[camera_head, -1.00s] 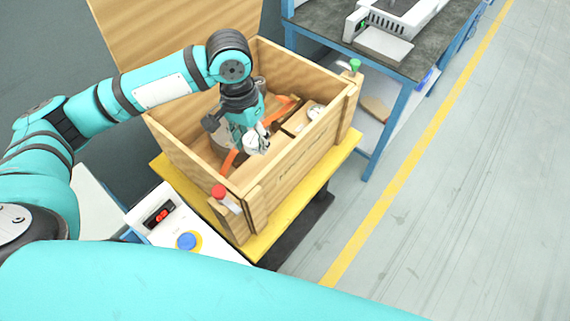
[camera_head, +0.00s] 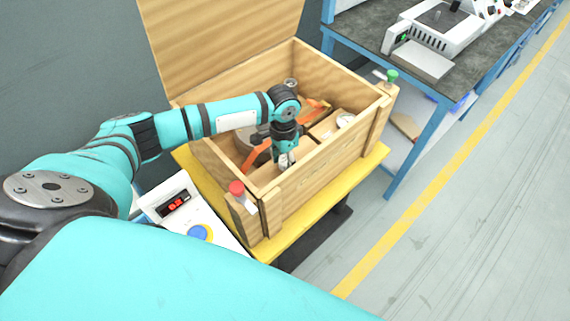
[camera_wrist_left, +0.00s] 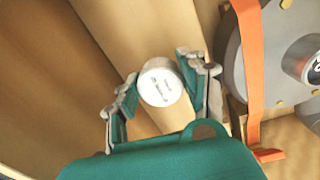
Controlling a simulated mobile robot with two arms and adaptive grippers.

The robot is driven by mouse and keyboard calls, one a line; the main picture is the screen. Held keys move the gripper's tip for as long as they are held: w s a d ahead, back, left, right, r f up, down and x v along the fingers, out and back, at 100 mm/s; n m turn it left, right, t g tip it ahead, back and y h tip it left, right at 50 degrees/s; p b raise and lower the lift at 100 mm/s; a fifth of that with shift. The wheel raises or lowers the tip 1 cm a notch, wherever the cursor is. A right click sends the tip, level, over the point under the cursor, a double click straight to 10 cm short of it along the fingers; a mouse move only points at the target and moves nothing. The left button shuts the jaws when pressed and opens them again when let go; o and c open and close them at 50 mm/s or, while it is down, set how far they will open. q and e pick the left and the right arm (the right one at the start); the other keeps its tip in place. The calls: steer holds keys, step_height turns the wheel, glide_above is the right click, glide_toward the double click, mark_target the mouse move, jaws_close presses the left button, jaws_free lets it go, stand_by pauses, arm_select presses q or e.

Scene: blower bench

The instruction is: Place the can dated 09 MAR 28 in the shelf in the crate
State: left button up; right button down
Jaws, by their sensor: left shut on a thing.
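The open wooden crate (camera_head: 322,167) stands on a yellow base, its lid raised behind it. My left gripper (camera_head: 285,161) reaches down inside the crate near its front wall. In the left wrist view the gripper (camera_wrist_left: 162,88) is shut on a white can (camera_wrist_left: 160,82), whose round white end with dark marks faces the camera. No date can be read on it. Wooden walls and partitions surround it; whether its far end touches the floor is hidden. Another pale round-topped thing (camera_head: 346,120) sits in a compartment to the right. My right gripper is out of view.
A grey round housing (camera_wrist_left: 287,50) with an orange strap (camera_wrist_left: 250,60) lies beside the gripper in the crate. Red-topped (camera_head: 236,187) and green-topped (camera_head: 391,76) clamps stand at the crate's corners. A control box (camera_head: 185,215) is in front; a bench (camera_head: 440,75) is at right.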

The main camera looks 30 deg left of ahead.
mark_target(284, 158)
arm_select(q)
steer(key=shift+f, duration=1.2)
steer(key=shift+f, duration=0.15)
steer(key=o, duration=1.2)
steer(key=shift+c, duration=0.2)
steer(key=r, duration=1.2)
steer(key=shift+w+a+r, duration=0.15)
steer(key=shift+a+r, duration=0.05)
